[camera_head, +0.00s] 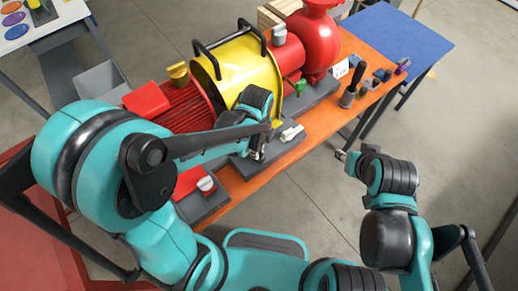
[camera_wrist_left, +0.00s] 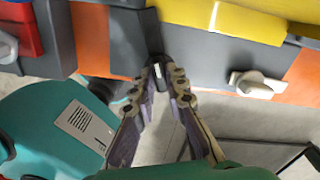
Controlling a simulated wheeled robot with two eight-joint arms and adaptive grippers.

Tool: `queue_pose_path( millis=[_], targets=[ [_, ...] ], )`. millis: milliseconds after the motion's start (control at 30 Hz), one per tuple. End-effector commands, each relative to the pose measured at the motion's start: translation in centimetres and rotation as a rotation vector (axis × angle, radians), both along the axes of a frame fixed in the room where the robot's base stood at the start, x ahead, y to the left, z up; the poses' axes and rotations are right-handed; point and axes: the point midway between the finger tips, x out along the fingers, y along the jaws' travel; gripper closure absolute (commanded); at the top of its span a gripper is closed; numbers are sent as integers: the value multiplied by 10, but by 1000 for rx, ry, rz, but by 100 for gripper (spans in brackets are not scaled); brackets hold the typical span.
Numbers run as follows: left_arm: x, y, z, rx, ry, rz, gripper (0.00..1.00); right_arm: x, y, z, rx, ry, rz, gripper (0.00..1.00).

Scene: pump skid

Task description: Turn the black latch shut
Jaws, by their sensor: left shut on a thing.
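The black latch (camera_wrist_left: 158,61) shows in the left wrist view as a small dark piece on the front of the grey base, below the yellow guard. My left gripper (camera_wrist_left: 164,74) has its fingertips close together around it and is shut on it. The fingers hide much of the latch, so I cannot tell its exact angle. In the head view my left gripper (camera_head: 257,153) is at the front edge of the skid, and the latch is hidden there. My right gripper (camera_head: 343,155) hangs apart from the skid over the floor; its jaws are too small to read.
A pale handle (camera_wrist_left: 255,84) sits just right of the latch on the grey base. The yellow guard (camera_head: 246,66) with black handles stands behind, beside the red pump (camera_head: 317,40). Several tools stand on the orange table (camera_head: 318,120) at right. A blue table (camera_head: 405,40) is beyond.

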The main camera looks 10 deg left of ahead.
Motion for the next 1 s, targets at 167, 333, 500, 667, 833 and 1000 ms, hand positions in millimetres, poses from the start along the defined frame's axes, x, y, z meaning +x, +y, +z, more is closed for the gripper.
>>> queue_pose_path(
  millis=[167,333,500,667,833,1000],
  targets=[
    [0,0,0,0,0,0,68,0,0,0,0,0,0,60],
    [0,0,0,0,0,1,66,0,0,0,0,0,0,60],
    [0,0,1,0,0,1,66,0,0,0,0,0,0,60],
    [0,0,16,0,0,1,66,0,0,0,0,0,0,60],
    [0,0,50,0,0,1,66,0,0,0,0,0,0,60],
    [0,0,85,0,0,1,66,0,0,0,0,0,0,60]
  ],
)
